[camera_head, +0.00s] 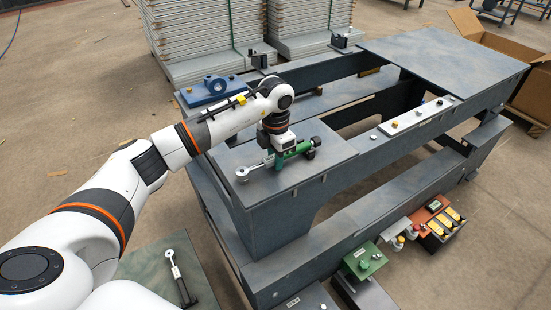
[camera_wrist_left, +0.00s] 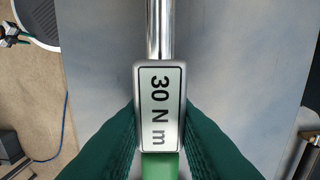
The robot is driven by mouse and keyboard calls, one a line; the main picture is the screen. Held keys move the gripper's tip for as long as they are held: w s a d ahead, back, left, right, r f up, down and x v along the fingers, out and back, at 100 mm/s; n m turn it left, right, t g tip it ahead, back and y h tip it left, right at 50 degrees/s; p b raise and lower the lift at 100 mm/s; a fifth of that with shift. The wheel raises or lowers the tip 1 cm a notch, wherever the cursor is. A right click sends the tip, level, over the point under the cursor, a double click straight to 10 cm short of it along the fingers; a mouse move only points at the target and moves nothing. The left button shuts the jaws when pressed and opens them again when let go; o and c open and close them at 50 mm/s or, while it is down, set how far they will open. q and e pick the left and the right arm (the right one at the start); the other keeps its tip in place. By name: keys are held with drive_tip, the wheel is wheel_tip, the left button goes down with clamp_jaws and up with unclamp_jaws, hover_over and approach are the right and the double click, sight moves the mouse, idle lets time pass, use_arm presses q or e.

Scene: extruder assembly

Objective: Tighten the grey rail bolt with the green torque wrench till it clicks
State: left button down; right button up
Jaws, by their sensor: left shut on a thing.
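The green torque wrench (camera_head: 290,153) lies across my left gripper (camera_head: 279,160), over the near left end of the dark workbench. Its chrome ring head (camera_head: 243,174) points left and its dark knob end points right. In the left wrist view, my left gripper's dark green fingers (camera_wrist_left: 160,135) are shut on the wrench from both sides. Its label (camera_wrist_left: 160,105) reads "30 N m", and a chrome shaft (camera_wrist_left: 160,30) runs upward from it. A pale rail (camera_head: 408,120) on the bench carries several small bolts. I cannot tell for sure which is the grey one. My right gripper is out of view.
A blue clamp block (camera_head: 213,90) stands at the bench's back left. A second wrench (camera_head: 177,272) with a black handle lies on a mat at lower left. A green box (camera_head: 364,262) and an orange tray (camera_head: 437,222) sit beside the bench. The bench frame has open gaps.

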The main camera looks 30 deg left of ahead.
use_arm(q)
wheel_tip(320, 180, up, 10)
drive_tip(key=p, duration=0.7)
drive_tip(key=shift+r, duration=0.1)
drive_tip(key=c, duration=1.9)
unclamp_jaws()
drive_tip(key=shift+c, duration=0.2)
clamp_jaws()
drive_tip(key=shift+o, duration=0.6)
unclamp_jaws()
clamp_jaws()
